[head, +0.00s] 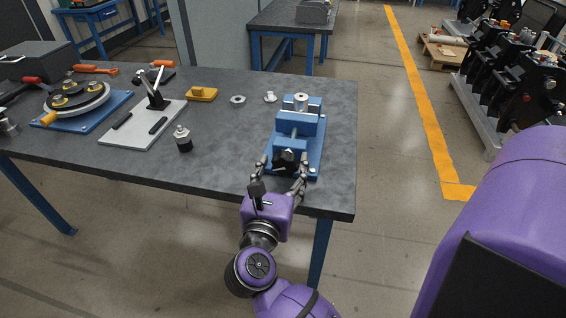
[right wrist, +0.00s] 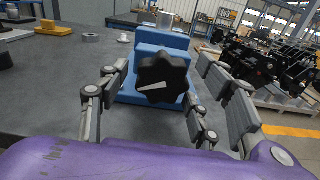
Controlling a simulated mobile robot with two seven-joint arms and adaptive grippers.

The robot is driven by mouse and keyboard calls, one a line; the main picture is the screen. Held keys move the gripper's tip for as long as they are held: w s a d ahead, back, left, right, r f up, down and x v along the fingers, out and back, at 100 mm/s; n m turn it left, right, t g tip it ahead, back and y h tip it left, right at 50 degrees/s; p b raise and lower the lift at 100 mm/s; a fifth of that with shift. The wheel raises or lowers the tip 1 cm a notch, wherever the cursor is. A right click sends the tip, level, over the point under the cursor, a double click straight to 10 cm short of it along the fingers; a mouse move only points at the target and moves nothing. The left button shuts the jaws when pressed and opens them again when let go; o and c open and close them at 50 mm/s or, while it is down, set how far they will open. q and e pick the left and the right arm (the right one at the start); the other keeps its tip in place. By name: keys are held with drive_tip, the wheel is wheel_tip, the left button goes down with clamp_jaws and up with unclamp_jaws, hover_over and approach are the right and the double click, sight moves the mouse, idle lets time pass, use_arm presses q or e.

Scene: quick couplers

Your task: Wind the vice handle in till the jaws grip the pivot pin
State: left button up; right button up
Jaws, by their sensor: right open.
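The blue vice (head: 296,125) stands on its blue base near the right end of the table. Its black lobed handle (head: 286,161) faces me; in the right wrist view the handle (right wrist: 163,82) carries a white pointer mark directed to the lower left. A pale metal pin (head: 301,101), apparently the pivot pin, stands upright at the vice's far end. Whether the jaws touch it cannot be told. My right gripper (head: 281,171) is open, with its fingers spread on either side of the handle; in the right wrist view a gap shows on each side. My left gripper is out of view.
To the left on the table (head: 225,138) are a black-and-silver fitting (head: 183,139), a grey plate (head: 134,133) with a lever clamp, a yellow block (head: 202,94), a metal ring (head: 238,99) and a small flanged part (head: 270,97). Floor lies open beyond the table's right edge.

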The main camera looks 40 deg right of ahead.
drive_tip(key=shift+w+d, duration=0.35)
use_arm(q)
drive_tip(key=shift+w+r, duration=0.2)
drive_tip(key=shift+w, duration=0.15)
use_arm(e)
drive_tip(key=shift+c, duration=0.4)
drive_tip(key=c, duration=1)
drive_tip(key=shift+f+m+b, duration=0.1)
drive_tip(key=shift+m+b, duration=0.4)
drive_tip(key=shift+b, duration=0.05)
drive_tip(key=shift+c, duration=0.2)
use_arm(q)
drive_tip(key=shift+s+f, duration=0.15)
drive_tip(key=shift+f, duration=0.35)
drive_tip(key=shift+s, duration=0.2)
use_arm(e)
drive_tip(key=o, duration=1.1)
